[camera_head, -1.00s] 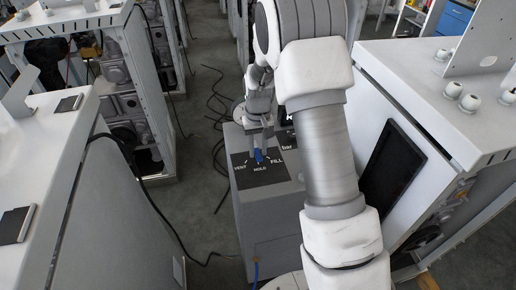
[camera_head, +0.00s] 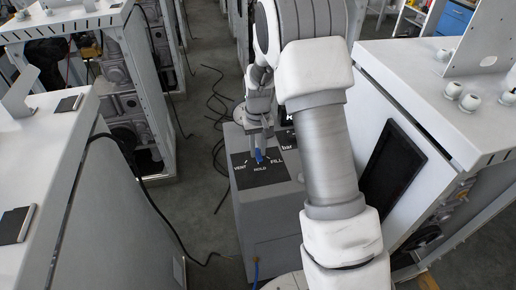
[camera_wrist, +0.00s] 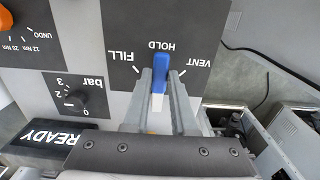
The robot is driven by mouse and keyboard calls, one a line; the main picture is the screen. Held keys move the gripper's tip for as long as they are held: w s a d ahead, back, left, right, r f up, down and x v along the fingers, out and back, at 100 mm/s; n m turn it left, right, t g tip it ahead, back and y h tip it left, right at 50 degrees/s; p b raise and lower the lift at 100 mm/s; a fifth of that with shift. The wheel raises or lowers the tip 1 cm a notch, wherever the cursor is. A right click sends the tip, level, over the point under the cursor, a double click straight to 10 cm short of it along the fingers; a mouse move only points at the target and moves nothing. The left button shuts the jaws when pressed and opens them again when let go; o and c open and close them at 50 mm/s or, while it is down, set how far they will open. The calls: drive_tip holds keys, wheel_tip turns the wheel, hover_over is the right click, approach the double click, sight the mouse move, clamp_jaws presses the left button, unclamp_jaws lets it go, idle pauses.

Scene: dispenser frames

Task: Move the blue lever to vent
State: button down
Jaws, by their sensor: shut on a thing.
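The blue lever (camera_wrist: 161,68) is on a dark panel (camera_wrist: 120,20) marked FILL, HOLD and VENT. In the wrist view it points at the HOLD mark, between FILL on the left and VENT on the right. My gripper (camera_wrist: 161,80) has one finger on each side of the lever and is shut on it. In the head view the lever (camera_head: 259,157) shows as a small blue piece below my gripper (camera_head: 259,148), on top of the grey box. There VENT is on the left and FILL on the right.
A bar dial (camera_wrist: 76,100) and a READY display (camera_wrist: 50,138) sit beside the lever panel. The grey box (camera_head: 270,222) stands between a white cabinet (camera_head: 440,95) on the right and a white bench (camera_head: 45,150) on the left. Black cables lie on the floor.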

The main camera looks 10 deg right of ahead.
drive_tip(key=shift+a+m, duration=0.1)
drive_tip(key=shift+m, duration=0.2)
idle(0.4)
drive_tip(key=m, duration=0.1)
drive_tip(key=a+m, duration=0.1)
drive_tip(key=m, duration=0.1)
drive_tip(key=shift+w+a, duration=0.2)
drive_tip(key=shift+a, duration=0.1)
drive_tip(key=shift+w+a+m, duration=0.3)
drive_tip(key=shift+a+m, duration=0.15)
drive_tip(key=shift+m, duration=0.65)
drive_tip(key=shift+w+a+m, duration=0.25)
drive_tip(key=shift+a+m, duration=0.2)
drive_tip(key=shift+m, duration=0.65)
drive_tip(key=c, duration=0.7)
unclamp_jaws()
drive_tip(key=shift+r, duration=0.1)
drive_tip(key=shift+r+p, duration=0.65)
drive_tip(key=shift+r, duration=8)
